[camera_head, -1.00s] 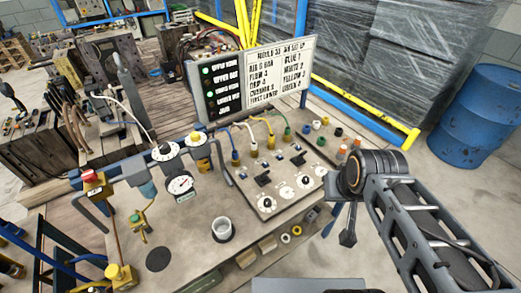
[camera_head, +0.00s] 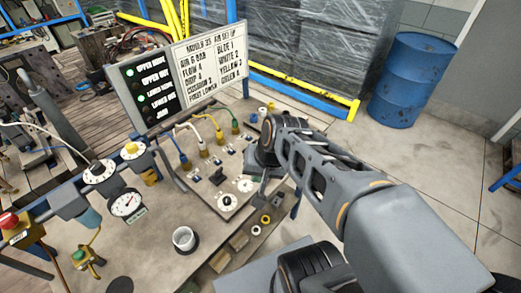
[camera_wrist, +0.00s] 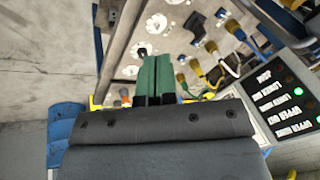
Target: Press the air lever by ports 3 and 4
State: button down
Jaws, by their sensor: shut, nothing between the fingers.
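The control panel (camera_head: 229,203) lies on the bench, with blue, white, yellow and green hoses plugged along its back edge. One black lever (camera_head: 217,177) stands on the panel in front of the blue and white hoses. The lever by the yellow and green hoses is largely hidden by my arm in the head view. My gripper (camera_head: 262,192) is over the right part of the panel. In the wrist view its green fingertips (camera_wrist: 153,70) are shut together with nothing between them, pointing towards the panel. Black levers show there beyond the fingers; I see no contact.
The air set-up board (camera_head: 209,75) stands behind the panel. A gauge (camera_head: 126,204) and a red button (camera_head: 9,221) are at the left. A blue drum (camera_head: 408,80) stands on open floor at right.

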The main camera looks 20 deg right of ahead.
jog(key=w+d+f+m+y+b, duration=0.2)
jog(key=w+f+m+y+b, duration=0.1)
jog(key=f+m, duration=0.45)
jog(key=w+d+f+m+t+b, duration=0.2)
jog(key=w+d+m+t+b, duration=0.1)
jog(key=d+m, duration=0.4)
jog(key=w+d+f+m+t+b, duration=0.2)
jog(key=d+m+t, duration=0.4)
jog(key=m, duration=0.6)
jog(key=shift+w+d+f+y+b, duration=0.35)
jog(key=shift+w+d+f, duration=0.2)
jog(key=shift+w, duration=0.2)
jog(key=shift+w, duration=0.1)
jog(key=x, duration=0.9)
jog(key=shift+w+a+f, duration=0.1)
jog(key=shift+w+a, duration=0.1)
jog(key=w, duration=0.1)
jog(key=w+a+r, duration=0.1)
jog(key=shift+w+r, duration=0.1)
jog(key=shift+w, duration=0.2)
jog(key=shift+w+a+r+p, duration=0.2)
jog(key=shift+w+a+p, duration=0.15)
jog(key=shift+w, duration=0.2)
